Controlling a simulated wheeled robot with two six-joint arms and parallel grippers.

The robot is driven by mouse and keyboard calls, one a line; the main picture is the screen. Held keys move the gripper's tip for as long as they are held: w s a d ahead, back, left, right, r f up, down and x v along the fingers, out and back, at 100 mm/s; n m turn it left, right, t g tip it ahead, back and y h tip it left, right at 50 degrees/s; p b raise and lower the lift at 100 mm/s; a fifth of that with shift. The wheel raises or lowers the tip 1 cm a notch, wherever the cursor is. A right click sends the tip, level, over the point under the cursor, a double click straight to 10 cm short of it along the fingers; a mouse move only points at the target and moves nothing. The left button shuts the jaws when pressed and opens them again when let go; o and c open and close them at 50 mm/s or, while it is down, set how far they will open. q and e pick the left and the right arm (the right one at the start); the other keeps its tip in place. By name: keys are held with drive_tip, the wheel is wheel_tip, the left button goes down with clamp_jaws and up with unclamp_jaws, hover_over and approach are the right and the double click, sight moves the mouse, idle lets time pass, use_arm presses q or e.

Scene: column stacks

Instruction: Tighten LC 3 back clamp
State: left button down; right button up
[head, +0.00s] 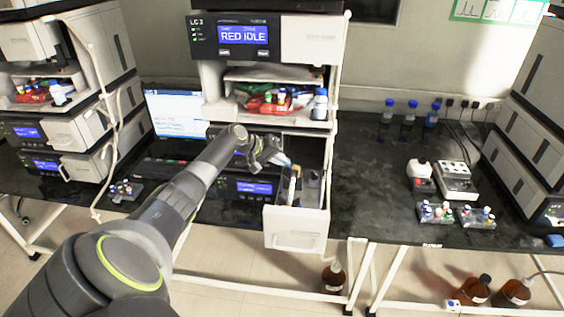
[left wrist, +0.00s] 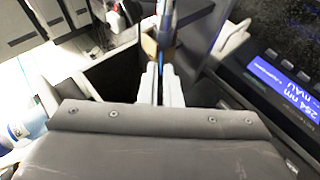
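The LC 3 stack (head: 237,36) stands in the middle of the head view, its top display reading RED IDLE. Low in the stack, a column compartment is open, its pale door (head: 295,229) pulled out to the front. A slim column with yellowish and white parts (head: 292,187) stands upright inside it. My left gripper (head: 284,161) is at the top of this compartment, beside the column. In the left wrist view, the two pale fingers (left wrist: 161,84) are close together, with a tan and blue part just beyond them. I cannot tell whether they touch it. The back clamp is not clearly distinguishable. My right gripper is out of view.
A tray with bottles (head: 270,101) sits above the compartment. A laptop (head: 177,116) stands to the left, beside another stack. A mixer-like device (head: 456,178) and vial racks stand on the right bench. Bench space directly right of the compartment is clear.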

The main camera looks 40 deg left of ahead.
use_arm(q)
drive_tip(key=c, duration=1.6)
unclamp_jaws()
drive_tip(key=shift+b+v, duration=2.3)
drive_tip(key=shift+v, duration=6.4)
drive_tip(key=shift+a+f, duration=0.1)
drive_tip(key=shift+a, duration=0.1)
